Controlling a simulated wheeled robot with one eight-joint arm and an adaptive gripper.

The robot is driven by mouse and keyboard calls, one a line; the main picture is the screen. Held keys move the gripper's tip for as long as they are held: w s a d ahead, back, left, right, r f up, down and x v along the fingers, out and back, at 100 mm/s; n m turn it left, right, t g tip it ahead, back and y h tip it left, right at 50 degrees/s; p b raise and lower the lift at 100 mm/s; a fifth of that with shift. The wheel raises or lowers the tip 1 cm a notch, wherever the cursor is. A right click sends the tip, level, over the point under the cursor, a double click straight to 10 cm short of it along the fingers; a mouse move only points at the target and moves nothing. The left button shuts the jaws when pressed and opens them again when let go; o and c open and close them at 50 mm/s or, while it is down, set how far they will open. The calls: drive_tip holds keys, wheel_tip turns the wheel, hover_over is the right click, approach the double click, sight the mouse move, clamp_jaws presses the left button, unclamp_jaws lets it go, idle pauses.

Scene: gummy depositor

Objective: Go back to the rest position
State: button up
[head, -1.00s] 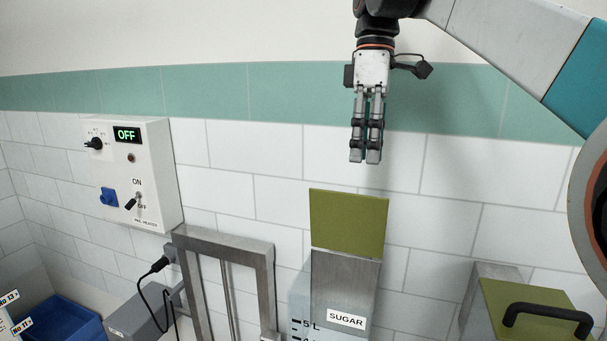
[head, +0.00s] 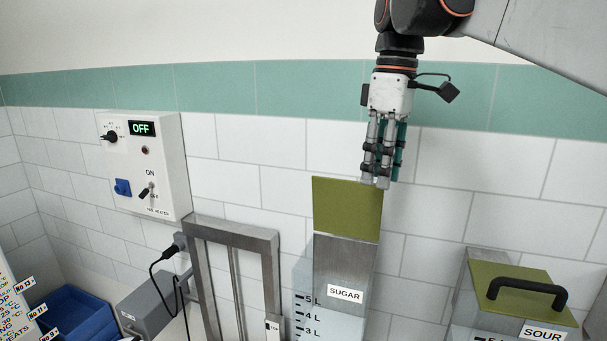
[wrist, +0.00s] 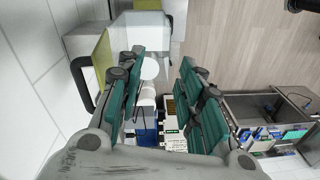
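My gripper (head: 383,183) hangs from my arm at the upper right of the head view, fingers pointing down. It is in front of the tiled wall, its tips overlapping the upper right edge of the sugar bin's olive lid (head: 340,208) in the picture. In the wrist view the two teal-padded fingers (wrist: 160,90) stand apart with nothing between them, so the gripper is open and empty.
The sugar bin (head: 336,265) and the sour bin (head: 512,300) with a black lid handle stand below. A wall control box (head: 150,170) reads OFF. A metal frame (head: 235,235) and a blue crate (head: 75,315) are at left. The wrist view shows wooden floor (wrist: 235,45).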

drive_tip(key=s+d+f+m+t, duration=0.2)
drive_tip(key=s+f+m, duration=0.25)
drive_tip(key=f, duration=0.45)
drive_tip(key=s+d+f+m+t, duration=0.3)
drive_tip(key=s+f, duration=0.3)
drive_tip(key=f, duration=0.4)
drive_tip(key=s+d+f+m+t, duration=0.2)
drive_tip(key=s+f+m, duration=0.3)
drive_tip(key=f, duration=0.4)
wheel_tip(320, 180, down, 35)
drive_tip(key=n+b, duration=0.1)
drive_tip(key=b, duration=3.5)
drive_tip(key=shift+s+f+t+h, duration=0.2)
drive_tip(key=shift+s+t+h, duration=0.1)
drive_tip(key=shift+h, duration=0.1)
drive_tip(key=shift+a, duration=0.1)
